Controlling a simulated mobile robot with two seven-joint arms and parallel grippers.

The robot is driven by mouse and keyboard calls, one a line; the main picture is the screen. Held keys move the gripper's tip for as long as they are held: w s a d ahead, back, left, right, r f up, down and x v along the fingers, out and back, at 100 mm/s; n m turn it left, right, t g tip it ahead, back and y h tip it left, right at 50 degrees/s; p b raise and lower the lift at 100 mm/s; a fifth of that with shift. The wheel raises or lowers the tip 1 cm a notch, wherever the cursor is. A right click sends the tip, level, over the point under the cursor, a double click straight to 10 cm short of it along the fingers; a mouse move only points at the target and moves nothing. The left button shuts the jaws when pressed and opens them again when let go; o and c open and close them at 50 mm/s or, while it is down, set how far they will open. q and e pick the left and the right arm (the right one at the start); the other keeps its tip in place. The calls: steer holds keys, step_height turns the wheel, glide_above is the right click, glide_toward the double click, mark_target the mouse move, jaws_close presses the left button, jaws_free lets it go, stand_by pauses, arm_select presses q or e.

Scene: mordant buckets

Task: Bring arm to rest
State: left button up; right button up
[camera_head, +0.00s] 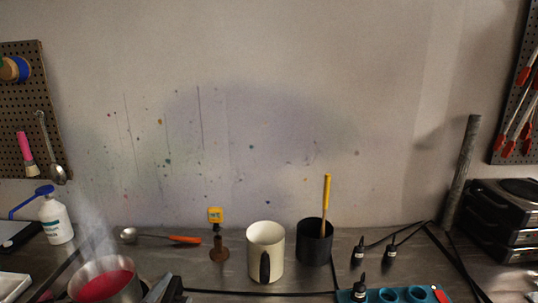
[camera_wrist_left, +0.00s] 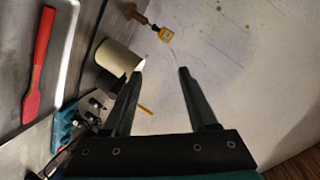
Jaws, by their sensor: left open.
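My left gripper (camera_head: 164,290) shows only at the bottom edge of the head view, right of the steaming pot of red liquid (camera_head: 106,287). In the left wrist view its two dark fingers (camera_wrist_left: 160,72) are spread apart with nothing between them. The cream bucket (camera_head: 266,249) with a dark handle stands upright on the counter. It also shows in the left wrist view (camera_wrist_left: 119,58), beyond the left finger. The black bucket (camera_head: 314,248) stands right of it with a yellow stick (camera_head: 326,198) in it. My right gripper is not in view.
A yellow-topped tool (camera_head: 216,215), an orange-handled ladle (camera_head: 184,239) and a white bottle (camera_head: 56,221) stand or lie near the wall. Small black bottles (camera_head: 358,252) and a teal holder (camera_head: 412,294) are at right. A hot plate (camera_head: 507,225) fills the right corner.

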arm_select(q)
steer(key=s+f+n+g, duration=0.9)
steer(key=s+f+g, duration=0.2)
steer(key=s+f, duration=0.75)
steer(key=s+f+g+b, duration=0.1)
steer(key=s+f+b, duration=0.15)
steer(key=f, duration=1.05)
steer(key=s+f+g+b, duration=0.1)
steer(key=s+f+b, duration=0.15)
steer(key=f, duration=0.95)
steer(key=s+a+f+b, duration=0.1)
steer(key=s+f+b, duration=0.1)
steer(key=s+f, duration=0.5)
steer(key=s+a+f+b, duration=0.1)
steer(key=s+f+b, duration=0.2)
steer(key=s+f, duration=0.4)
step_height(320, 180, down, 5)
steer(key=shift+s+m+g, duration=0.25)
steer(key=shift+m+g, duration=0.05)
steer(key=shift+g, duration=0.1)
steer(key=shift+s, duration=0.1)
